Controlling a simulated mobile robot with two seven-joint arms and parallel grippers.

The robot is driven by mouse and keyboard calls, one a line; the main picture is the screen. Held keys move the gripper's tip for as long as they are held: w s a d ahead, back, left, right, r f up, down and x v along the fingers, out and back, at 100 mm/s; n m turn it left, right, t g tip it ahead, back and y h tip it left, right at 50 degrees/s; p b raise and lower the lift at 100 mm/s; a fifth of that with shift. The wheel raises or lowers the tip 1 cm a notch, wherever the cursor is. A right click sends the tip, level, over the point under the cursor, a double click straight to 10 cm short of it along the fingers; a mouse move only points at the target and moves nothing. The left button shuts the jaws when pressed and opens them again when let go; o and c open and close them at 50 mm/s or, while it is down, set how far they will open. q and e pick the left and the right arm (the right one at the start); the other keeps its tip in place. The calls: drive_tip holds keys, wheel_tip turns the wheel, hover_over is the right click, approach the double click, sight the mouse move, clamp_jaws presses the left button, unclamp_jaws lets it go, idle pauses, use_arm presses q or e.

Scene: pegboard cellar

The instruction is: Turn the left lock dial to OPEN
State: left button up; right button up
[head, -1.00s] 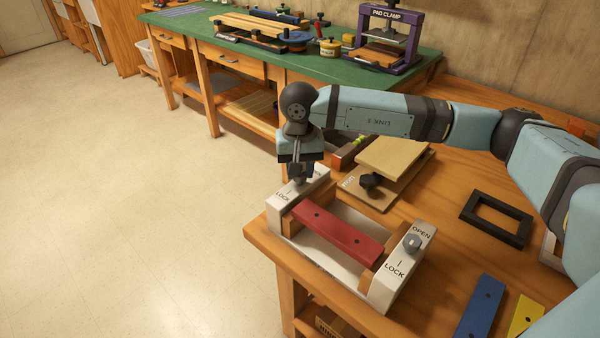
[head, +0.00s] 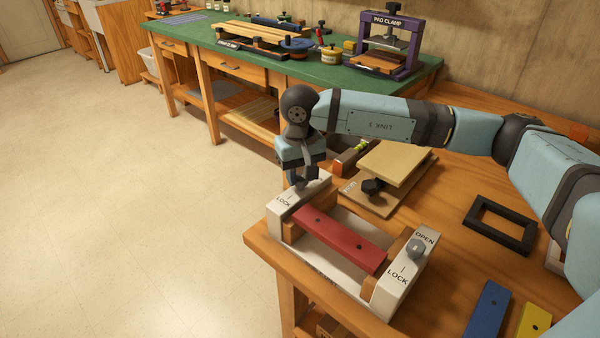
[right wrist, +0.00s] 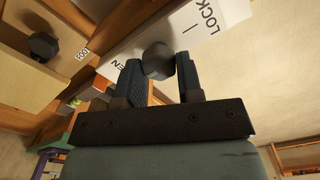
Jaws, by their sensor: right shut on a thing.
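The lock fixture has a white left block (head: 282,208) and a white right block (head: 396,285), with a red bar (head: 342,240) between them. My right gripper (head: 306,181) points down over the left block. Its fingers are shut on the grey left lock dial (right wrist: 158,61), which shows between them in the right wrist view. LOCK reads on one side of that dial; OPEN is partly covered by a finger. The dial's pointing direction is hidden. The right lock dial (head: 415,249) stands free between OPEN and LOCK. My left gripper is not in view.
A board fixture with a black knob (head: 373,187) stands close behind the left block. A black frame (head: 500,224), a blue bar (head: 486,310) and a yellow bar (head: 534,321) lie to the right on the wooden bench. A green-topped bench (head: 330,73) stands behind.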

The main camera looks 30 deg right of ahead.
sight(300, 176)
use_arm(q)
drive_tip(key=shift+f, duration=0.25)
use_arm(e)
drive_tip(key=o, duration=0.9)
wheel_tip(300, 176, up, 5)
drive_tip(key=shift+f+p, duration=0.1)
drive_tip(key=shift+p, duration=0.45)
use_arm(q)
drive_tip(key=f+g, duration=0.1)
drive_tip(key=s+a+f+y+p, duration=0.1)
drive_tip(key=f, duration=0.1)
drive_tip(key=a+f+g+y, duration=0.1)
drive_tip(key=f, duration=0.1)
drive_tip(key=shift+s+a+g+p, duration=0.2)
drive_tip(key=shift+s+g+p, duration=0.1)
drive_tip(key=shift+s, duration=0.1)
use_arm(e)
wheel_tip(300, 176, up, 9)
drive_tip(key=shift+r, duration=0.1)
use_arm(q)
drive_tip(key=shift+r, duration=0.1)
